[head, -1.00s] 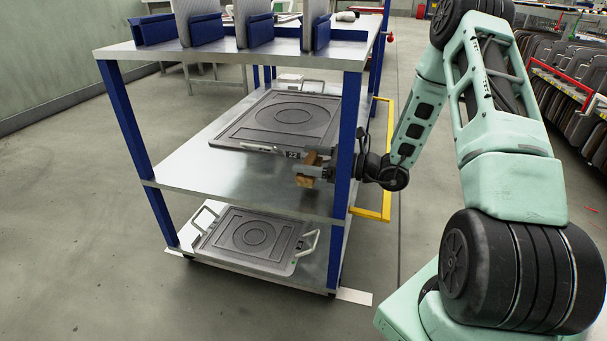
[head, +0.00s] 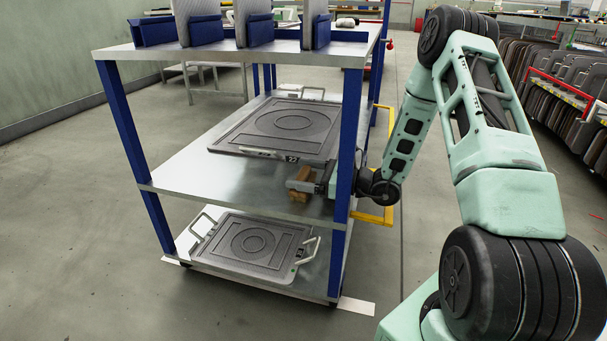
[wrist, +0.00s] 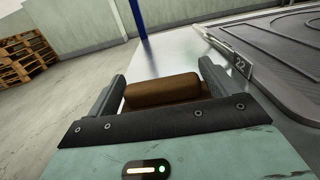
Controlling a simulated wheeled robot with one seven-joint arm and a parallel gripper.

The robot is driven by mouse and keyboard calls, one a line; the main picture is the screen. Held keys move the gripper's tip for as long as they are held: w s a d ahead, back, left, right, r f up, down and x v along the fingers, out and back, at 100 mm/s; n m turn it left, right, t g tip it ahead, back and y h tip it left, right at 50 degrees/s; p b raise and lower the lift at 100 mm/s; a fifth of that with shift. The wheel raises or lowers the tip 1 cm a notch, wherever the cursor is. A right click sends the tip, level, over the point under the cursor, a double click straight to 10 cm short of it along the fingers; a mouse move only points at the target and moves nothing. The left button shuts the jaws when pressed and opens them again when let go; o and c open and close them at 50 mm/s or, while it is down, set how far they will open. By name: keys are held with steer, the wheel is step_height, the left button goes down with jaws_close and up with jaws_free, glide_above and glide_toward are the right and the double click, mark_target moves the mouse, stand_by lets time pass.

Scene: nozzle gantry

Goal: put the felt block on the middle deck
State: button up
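The felt block (head: 300,196) is a small brown block low over the front right of the metal middle deck (head: 200,172). It also shows in the wrist view as a rounded brown bar (wrist: 163,91) between the two grey fingers. My gripper (head: 302,187) reaches in from the right past the blue front-right post and is shut on the block, with fingers at both its ends. In the head view the block's underside is close to the deck; I cannot tell whether it touches.
A grey tray marked 22 (head: 283,124) lies on the middle deck behind my gripper. Another tray (head: 250,238) lies on the bottom deck. The blue front-right post (head: 347,150) and yellow handle (head: 376,219) are near my arm. The deck's front left is clear.

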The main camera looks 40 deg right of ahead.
steer(key=shift+s+d+r, duration=0.15)
steer(key=shift+r, duration=0.05)
steer(key=p+v, duration=0.4)
steer(key=v, duration=0.6)
steer(key=shift+s+d+p, duration=0.15)
steer(key=shift+p, duration=0.2)
steer(key=shift+s+d+f, duration=0.1)
steer(key=shift+s+d, duration=0.25)
steer(key=shift+s, duration=0.15)
